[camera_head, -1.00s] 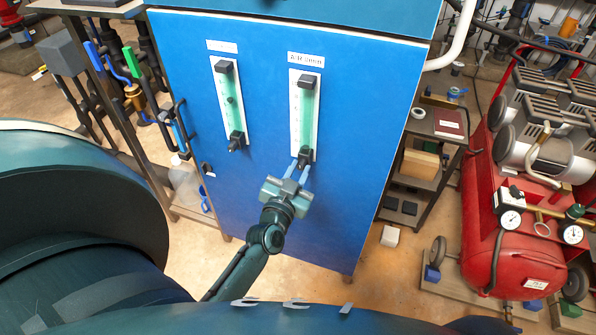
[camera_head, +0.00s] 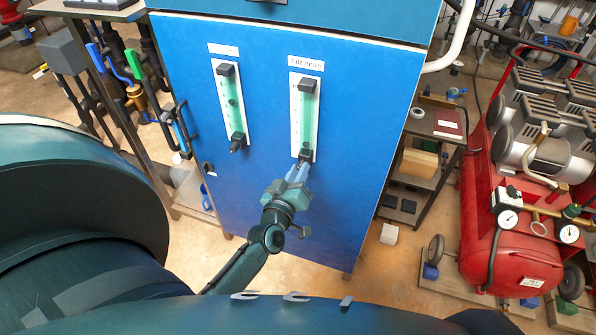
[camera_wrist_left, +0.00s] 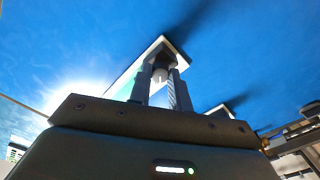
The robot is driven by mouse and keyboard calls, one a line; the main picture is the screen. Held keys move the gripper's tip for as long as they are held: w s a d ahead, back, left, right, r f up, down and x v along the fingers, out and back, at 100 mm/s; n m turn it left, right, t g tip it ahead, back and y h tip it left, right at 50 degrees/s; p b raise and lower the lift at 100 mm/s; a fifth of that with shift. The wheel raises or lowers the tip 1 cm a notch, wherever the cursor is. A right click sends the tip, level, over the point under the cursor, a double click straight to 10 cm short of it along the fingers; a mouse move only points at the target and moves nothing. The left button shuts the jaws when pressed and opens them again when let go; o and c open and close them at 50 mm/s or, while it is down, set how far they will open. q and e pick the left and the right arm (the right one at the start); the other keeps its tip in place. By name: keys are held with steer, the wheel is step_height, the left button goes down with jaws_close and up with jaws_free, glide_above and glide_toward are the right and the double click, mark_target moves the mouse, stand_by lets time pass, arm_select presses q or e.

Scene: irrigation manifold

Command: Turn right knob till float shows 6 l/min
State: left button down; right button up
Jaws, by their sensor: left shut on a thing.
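The right flow meter (camera_head: 303,110) is a white plate with a green tube on the blue cabinet door in the head view. Its dark knob (camera_head: 305,156) sits at the lower end. My left gripper (camera_head: 301,172) reaches up from below and is shut on this knob; in the left wrist view its two fingers (camera_wrist_left: 158,90) stand on both sides of the round knob (camera_wrist_left: 160,73). The float and scale numbers are too small to read. My right gripper is not in view.
The left flow meter (camera_head: 231,105) with its own knob (camera_head: 238,142) is beside it on the blue cabinet (camera_head: 265,200). A red compressor (camera_head: 495,230) stands at the right, a small cart (camera_head: 425,165) between. A rack with pipes is at the left.

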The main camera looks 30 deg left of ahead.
arm_select(q)
steer(key=n+b, duration=0.5)
steer(key=n, duration=1.7)
steer(key=shift+f, duration=0.1)
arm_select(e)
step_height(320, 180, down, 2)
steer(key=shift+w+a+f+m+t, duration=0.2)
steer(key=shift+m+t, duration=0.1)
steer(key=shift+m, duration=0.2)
arm_select(q)
steer(key=shift+n, duration=0.5)
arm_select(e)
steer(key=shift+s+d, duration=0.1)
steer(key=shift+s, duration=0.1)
arm_select(q)
steer(key=c, duration=1.5)
jaws_free()
steer(key=shift+c, duration=0.2)
steer(key=shift+o, duration=1.2)
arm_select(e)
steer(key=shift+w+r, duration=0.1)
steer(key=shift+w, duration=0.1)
